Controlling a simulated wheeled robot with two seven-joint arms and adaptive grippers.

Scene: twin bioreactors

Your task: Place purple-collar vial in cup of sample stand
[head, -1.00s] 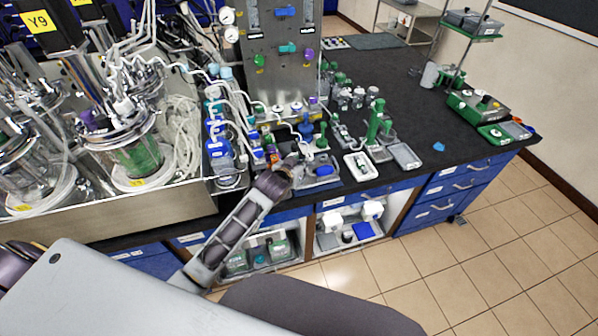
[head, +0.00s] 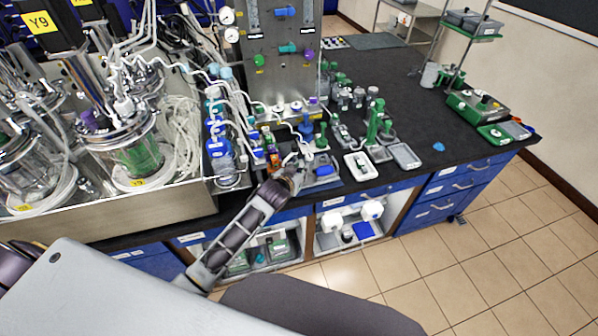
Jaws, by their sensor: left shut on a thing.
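My left gripper (head: 304,153) reaches in over the front edge of the black bench, above a dark blue tray (head: 325,180). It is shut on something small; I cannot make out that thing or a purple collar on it. The tray carries a bright blue piece (head: 324,171) just right of the gripper. A rack with small orange and brown caps (head: 274,158) stands just left of the gripper. I cannot tell which of these is the sample stand, and its cup cannot be picked out. My right gripper is not in view.
Blue-capped bottles (head: 219,145) and tubing crowd the left. Glass bioreactors (head: 134,150) stand in a metal tray. A grey panel (head: 284,60) rises behind. A white tray (head: 358,165) and a green stand (head: 375,120) are to the right. The black bench top (head: 425,120) is mostly clear beyond.

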